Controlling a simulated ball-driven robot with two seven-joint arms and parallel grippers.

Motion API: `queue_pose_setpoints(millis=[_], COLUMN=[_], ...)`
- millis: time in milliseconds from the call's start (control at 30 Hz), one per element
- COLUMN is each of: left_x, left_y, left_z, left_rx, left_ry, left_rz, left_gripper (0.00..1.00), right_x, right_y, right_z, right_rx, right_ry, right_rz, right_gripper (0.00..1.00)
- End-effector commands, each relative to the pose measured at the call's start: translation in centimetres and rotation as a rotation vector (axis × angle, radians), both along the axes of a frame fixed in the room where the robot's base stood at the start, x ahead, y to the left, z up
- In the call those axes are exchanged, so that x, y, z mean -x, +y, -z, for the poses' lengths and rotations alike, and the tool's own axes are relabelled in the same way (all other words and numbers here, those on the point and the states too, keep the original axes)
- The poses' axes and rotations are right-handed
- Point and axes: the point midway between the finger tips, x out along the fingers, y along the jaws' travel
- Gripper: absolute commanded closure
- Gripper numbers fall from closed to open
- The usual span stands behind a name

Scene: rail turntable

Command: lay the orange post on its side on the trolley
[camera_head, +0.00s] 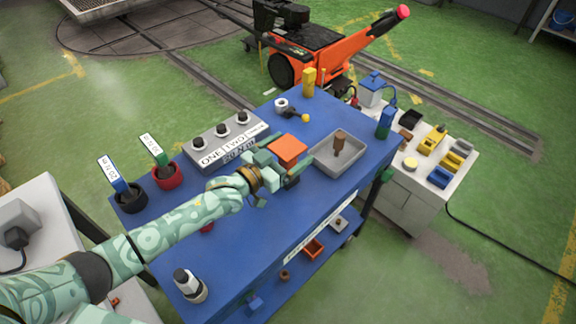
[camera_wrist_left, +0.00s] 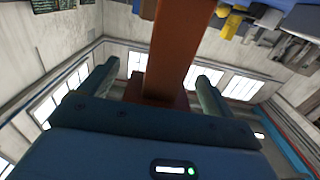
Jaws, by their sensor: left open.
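The orange post (camera_head: 288,148) stands on the blue top of the trolley (camera_head: 262,218), near its middle. I see mostly its square orange top in the head view. In the left wrist view the post (camera_wrist_left: 178,48) runs up between the two fingers, with a gap on each side. My left gripper (camera_head: 279,166) is open at the near left side of the post. Its hand hides the lower part of the post. My right gripper is not in view.
A grey tray (camera_head: 322,168) with a brown peg (camera_head: 339,141) lies just right of the post. A grey labelled box (camera_head: 220,139) with knobs, red cup (camera_head: 168,178) and black cup (camera_head: 133,200) are at the left. A black-and-white bottle (camera_head: 188,285) stands at the near end.

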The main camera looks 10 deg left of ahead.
Motion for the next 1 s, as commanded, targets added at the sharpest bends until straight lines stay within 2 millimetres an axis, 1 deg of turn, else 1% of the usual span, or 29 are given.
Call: queue_pose_setpoints(millis=[200, 233, 533, 833, 933, 1000], left_x=[-0.1, -0.1, -0.1, -0.1, -0.1, -0.2], left_y=[0.0, 0.0, 0.0, 0.0, 0.0, 0.0], left_z=[0.0, 0.0, 0.0, -0.4, -1.2, -2.0], left_rx=[-0.001, -0.001, -0.001, 0.002, 0.002, 0.002], left_ry=[0.001, 0.001, 0.0, -0.003, -0.005, -0.006], left_rz=[0.0, 0.0, 0.0, 0.0, -0.001, -0.001], left_gripper=[0.11, 0.16, 1.0, 1.0, 1.0, 1.0], right_x=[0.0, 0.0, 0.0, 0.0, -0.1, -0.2], right_y=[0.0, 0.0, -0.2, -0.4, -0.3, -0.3], right_z=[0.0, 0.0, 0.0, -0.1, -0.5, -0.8], right_rx=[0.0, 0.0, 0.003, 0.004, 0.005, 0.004], right_ry=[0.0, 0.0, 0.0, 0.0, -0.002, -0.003], right_rz=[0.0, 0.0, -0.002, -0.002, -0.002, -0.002], right_gripper=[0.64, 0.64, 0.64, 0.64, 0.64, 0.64])
